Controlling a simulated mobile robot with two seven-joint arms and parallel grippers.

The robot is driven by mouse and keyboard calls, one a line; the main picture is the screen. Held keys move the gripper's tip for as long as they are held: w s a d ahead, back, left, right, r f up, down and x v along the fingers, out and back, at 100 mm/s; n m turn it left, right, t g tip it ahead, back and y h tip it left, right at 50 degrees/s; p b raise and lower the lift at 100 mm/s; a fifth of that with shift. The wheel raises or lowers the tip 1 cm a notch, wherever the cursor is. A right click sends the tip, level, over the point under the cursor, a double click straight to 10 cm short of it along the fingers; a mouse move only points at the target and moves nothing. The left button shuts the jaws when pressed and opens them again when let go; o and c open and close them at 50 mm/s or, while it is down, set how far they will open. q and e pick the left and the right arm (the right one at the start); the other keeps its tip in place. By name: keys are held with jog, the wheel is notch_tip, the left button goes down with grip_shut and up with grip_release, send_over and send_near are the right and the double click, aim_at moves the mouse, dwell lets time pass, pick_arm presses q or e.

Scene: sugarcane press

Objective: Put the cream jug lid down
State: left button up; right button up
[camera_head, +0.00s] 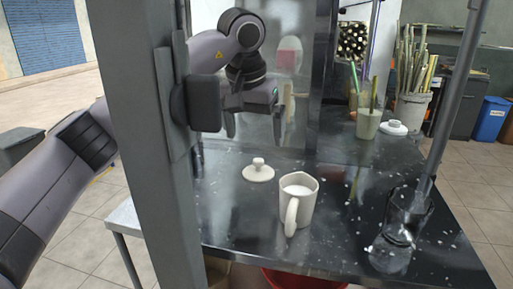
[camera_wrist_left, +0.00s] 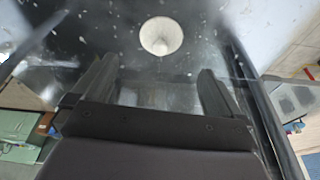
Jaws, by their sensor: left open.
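The cream jug lid (camera_head: 258,171), a round disc with a knob on top, lies knob up on the dark tabletop, behind and left of the cream jug (camera_head: 298,208). The jug stands upright, uncovered, with white contents and its handle toward the front. My left gripper (camera_head: 254,134) is open and empty above the lid, apart from it. In the left wrist view the lid (camera_wrist_left: 161,36) lies beyond the open fingers (camera_wrist_left: 155,80). My right gripper is in neither view.
A grey post (camera_head: 140,130) stands at the left, in front of my left arm. A glass vessel (camera_head: 400,230) stands at the right of the dark table (camera_head: 345,235). A cream cup with sticks (camera_head: 368,123) and a small white piece (camera_head: 394,128) are farther back.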

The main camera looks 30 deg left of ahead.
pick_arm(q)
jog(key=v, duration=0.3)
dwell(0.6)
